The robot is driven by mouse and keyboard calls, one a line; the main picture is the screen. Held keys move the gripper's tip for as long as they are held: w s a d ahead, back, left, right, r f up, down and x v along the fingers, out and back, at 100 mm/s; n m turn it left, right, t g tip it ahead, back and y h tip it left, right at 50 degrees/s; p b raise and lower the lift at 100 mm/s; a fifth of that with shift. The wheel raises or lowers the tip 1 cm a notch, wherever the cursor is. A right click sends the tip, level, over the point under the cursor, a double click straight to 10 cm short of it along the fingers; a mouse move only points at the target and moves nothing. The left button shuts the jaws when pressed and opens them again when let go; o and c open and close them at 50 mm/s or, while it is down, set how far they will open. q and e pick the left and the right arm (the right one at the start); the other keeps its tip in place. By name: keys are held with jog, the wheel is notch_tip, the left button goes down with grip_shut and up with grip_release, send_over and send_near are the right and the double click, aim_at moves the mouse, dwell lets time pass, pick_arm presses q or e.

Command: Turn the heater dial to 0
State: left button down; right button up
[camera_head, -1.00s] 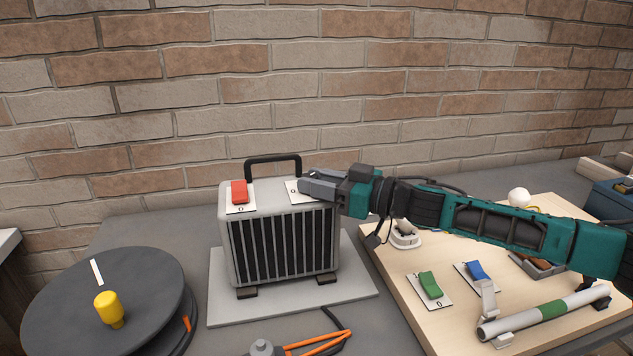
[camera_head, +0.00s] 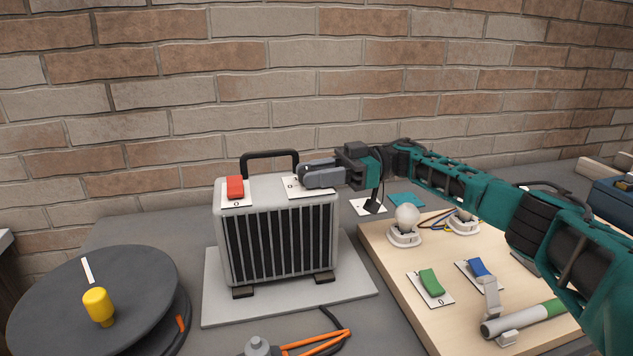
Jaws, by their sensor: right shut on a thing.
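The heater (camera_head: 278,240) is a light grey box with a dark grille and a black top handle (camera_head: 269,155). It stands on a pale plate (camera_head: 345,282). A red switch (camera_head: 235,187) sits on a white label at the top left of the heater. A second white label (camera_head: 291,187) with a printed 0 lies at the top right, where the dial is. My right gripper (camera_head: 306,176) reaches in from the right over this label and is shut on the dial, which its fingers mostly hide. My left gripper is not in view.
A dark round reel (camera_head: 60,300) with a yellow knob (camera_head: 99,306) stands at left. A wooden board (camera_head: 390,262) with bulbs (camera_head: 407,218), a green switch (camera_head: 431,283) and a blue switch (camera_head: 480,267) lies at right, under my arm. Orange-handled pliers (camera_head: 310,345) lie in front.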

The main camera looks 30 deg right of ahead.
jog(key=shift+n+g+b, duration=0.35)
jog(key=shift+n+g, duration=0.05)
jog(key=shift+g, duration=0.3)
jog(key=o, duration=1.1)
jog(key=shift+c, duration=0.2)
